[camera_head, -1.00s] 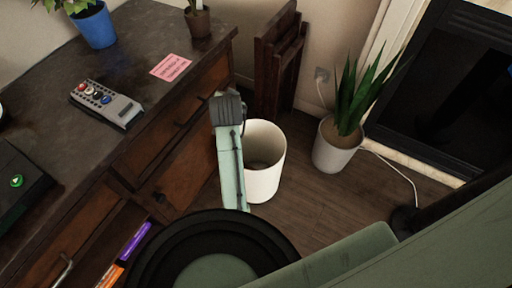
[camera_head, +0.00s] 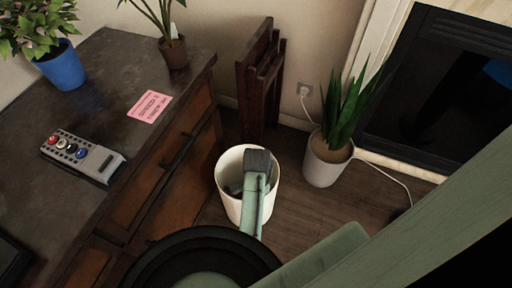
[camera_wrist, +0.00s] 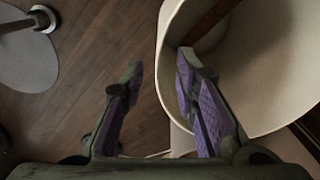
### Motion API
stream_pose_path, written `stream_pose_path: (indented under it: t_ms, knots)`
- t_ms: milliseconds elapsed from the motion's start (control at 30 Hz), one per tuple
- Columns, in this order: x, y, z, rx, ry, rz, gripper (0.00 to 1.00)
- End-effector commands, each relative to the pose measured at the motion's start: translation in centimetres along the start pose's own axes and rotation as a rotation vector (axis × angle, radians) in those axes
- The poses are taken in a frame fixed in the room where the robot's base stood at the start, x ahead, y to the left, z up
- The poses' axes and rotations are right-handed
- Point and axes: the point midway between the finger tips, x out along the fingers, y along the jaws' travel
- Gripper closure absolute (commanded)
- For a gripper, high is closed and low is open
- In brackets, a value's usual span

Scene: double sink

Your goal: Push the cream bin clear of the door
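The cream bin (camera_head: 231,198) stands upright on the wood floor beside the wooden cabinet's front (camera_head: 180,185). My arm's dark end lies over the bin's mouth in the head view and hides part of it. A dark shape shows inside the bin there; I cannot tell what it is. In the wrist view the bin (camera_wrist: 285,75) fills the right side. The left finger is over floor; the right finger overlaps the bin's near rim. I cannot tell whether it touches.
A potted plant (camera_head: 328,165) with a white cord stands right of the bin. A folded dark wooden item (camera_head: 258,80) leans on the wall behind. A black panel in a pale frame (camera_head: 430,90) is at the right. Some floor between bin and plant is clear.

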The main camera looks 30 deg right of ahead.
Motion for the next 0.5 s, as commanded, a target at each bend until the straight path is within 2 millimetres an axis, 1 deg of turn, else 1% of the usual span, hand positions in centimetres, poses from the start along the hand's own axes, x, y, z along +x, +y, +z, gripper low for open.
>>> stream_pose_path:
  t_ms: [167,400,500]
  knots:
    - [2.7,0.1,0.0,0.000,-0.002,0.003,0.72]
    - [7.1,0.1,0.0,0.000,-0.001,0.002,0.72]
    - [8.4,0.1,0.0,-0.001,0.000,0.001,0.72]
